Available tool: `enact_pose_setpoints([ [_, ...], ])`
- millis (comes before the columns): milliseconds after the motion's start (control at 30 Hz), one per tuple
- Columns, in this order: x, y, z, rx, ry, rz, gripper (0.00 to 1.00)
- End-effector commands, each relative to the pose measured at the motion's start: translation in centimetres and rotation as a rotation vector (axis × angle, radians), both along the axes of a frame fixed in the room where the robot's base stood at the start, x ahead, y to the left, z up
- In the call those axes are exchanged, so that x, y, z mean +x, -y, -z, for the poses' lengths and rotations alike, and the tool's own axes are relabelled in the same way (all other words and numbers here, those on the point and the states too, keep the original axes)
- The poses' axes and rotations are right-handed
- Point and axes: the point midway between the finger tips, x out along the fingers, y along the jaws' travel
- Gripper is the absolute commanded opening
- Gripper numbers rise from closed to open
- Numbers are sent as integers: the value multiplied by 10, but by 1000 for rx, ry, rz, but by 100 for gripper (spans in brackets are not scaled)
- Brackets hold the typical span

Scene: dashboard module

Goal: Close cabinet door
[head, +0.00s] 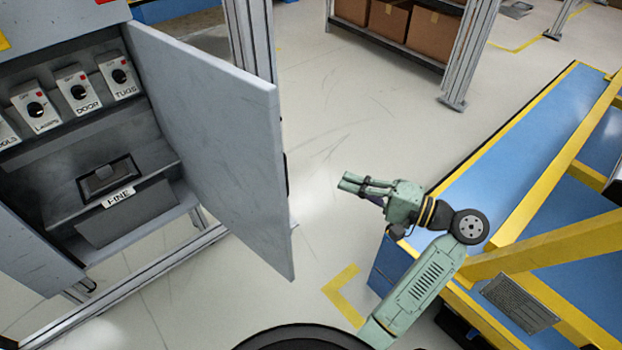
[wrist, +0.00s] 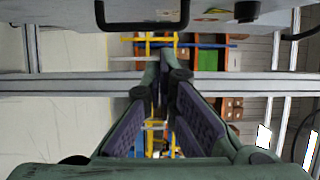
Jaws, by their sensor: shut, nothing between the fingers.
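The grey cabinet door (head: 215,140) stands wide open in the head view, hinged on the right side of the grey cabinet (head: 60,35). The cabinet's inside shows several labelled switches (head: 78,90) and a panel with a black handle (head: 107,178). My gripper (head: 345,183) is to the right of the door's free edge, apart from it, with its fingers pointing left. The fingers are together and empty. In the wrist view my gripper (wrist: 160,60) points toward a metal frame bar. A black handle (wrist: 142,14) on a grey surface shows at the top edge.
A blue platform with yellow rails (head: 530,200) stands close on the right of my arm. Shelving with brown boxes (head: 390,18) is at the back. The floor (head: 335,110) between door and platform is clear. A metal frame bar (wrist: 60,87) crosses the wrist view.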

Motion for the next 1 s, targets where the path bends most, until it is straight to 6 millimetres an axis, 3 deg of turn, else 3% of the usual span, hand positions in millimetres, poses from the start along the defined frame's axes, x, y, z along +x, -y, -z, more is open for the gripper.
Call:
enact_pose_setpoints([
  [467, 47, -83, -3, -3, 2, -4, 0],
  [700, 25, -105, -2, -3, 1, 0, 0],
  [1000, 19, -110, -1, -4, 2, -1, 0],
])
